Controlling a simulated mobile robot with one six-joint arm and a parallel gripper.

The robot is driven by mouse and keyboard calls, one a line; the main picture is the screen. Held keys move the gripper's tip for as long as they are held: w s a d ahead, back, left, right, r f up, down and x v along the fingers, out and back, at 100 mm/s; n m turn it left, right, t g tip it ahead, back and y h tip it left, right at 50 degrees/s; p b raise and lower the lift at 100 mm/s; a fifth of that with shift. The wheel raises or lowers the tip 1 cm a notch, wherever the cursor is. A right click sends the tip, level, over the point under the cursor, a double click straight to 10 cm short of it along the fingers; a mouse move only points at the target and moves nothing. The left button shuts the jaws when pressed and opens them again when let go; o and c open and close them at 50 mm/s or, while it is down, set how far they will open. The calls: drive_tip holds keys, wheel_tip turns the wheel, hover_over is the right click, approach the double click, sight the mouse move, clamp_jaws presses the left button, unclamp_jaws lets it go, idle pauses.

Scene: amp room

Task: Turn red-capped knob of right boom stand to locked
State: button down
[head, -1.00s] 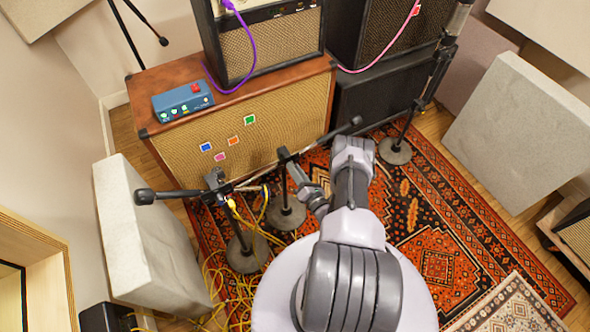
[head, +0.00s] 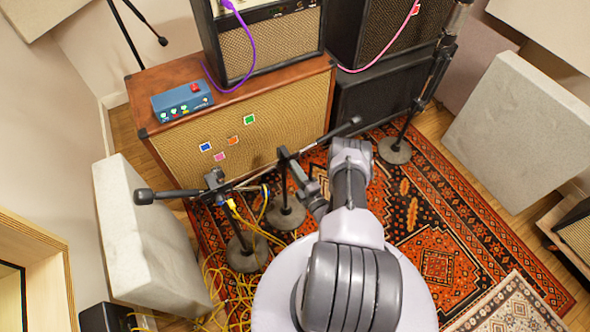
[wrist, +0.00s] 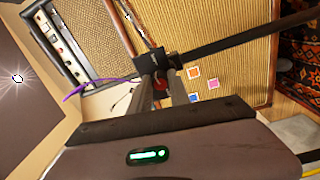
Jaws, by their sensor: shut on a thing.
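The right boom stand (head: 283,185) stands on the rug in front of the wide tan cabinet, with its boom reaching up to the right in the head view. Its dark clutch block (wrist: 153,62) and boom (wrist: 240,38) show in the wrist view. The red-capped knob (wrist: 160,87) shows as a small red patch between the two grey fingers of my gripper (wrist: 161,84). The fingers are shut on the knob and hide its sides. In the head view my gripper (head: 294,168) is at the clutch, and the knob cannot be made out. Its turn angle is unclear.
The left boom stand (head: 235,225) is close by, its boom pointing left. Yellow cables (head: 225,285) lie around its base. A microphone stand (head: 405,130) is to the right. The tan cabinet (head: 280,120) is behind. Open rug (head: 440,240) lies to the right.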

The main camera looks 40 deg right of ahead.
drive_tip(key=shift+a+f+m, duration=0.1)
drive_tip(key=shift+m, duration=1.1)
drive_tip(key=c, duration=1.2)
unclamp_jaws()
drive_tip(key=p+v, duration=0.3)
drive_tip(key=v, duration=0.9)
drive_tip(key=shift+a, duration=0.1)
